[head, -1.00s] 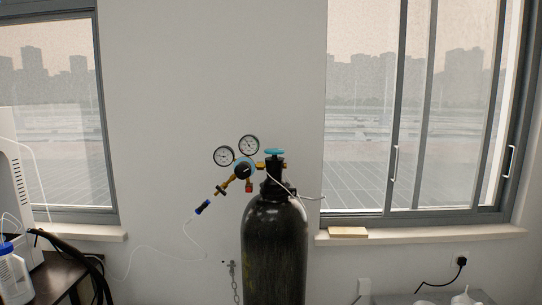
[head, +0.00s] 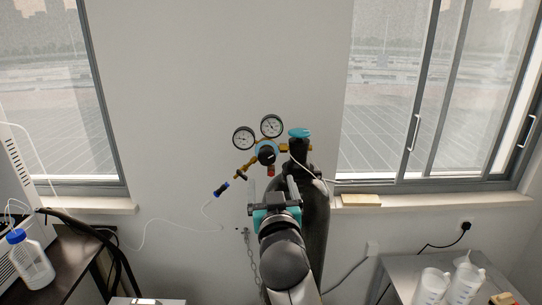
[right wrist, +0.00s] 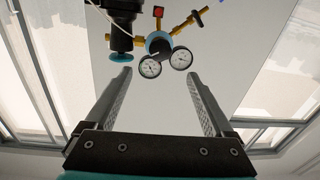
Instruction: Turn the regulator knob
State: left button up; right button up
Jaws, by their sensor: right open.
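The regulator knob (head: 266,153) is a dark round knob on the light-blue regulator body, below two white dial gauges (head: 257,132). The regulator is joined to the neck of a tall black gas cylinder (head: 318,215) with a blue valve handwheel (head: 300,133) on top. My right gripper (head: 272,187) is open and empty below the regulator in the head view, apart from it. In the right wrist view, the knob (right wrist: 158,46) shows upside down beyond and between the two open fingers (right wrist: 158,77). My left gripper is in no view.
A dark table with a white bottle (head: 31,262) and black hoses stands at the left. A grey table with white bottles (head: 447,283) stands at the right. A thin white tube and a chain (head: 252,252) run near the wall. A small wooden block lies on the right windowsill.

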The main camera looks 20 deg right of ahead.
aim_at(267, 159)
jog(key=p+x, duration=0.1)
jog(key=x, duration=1)
jog(key=shift+w, duration=0.1)
jog(key=shift+x, duration=1.35)
jog(key=shift+c, duration=0.3)
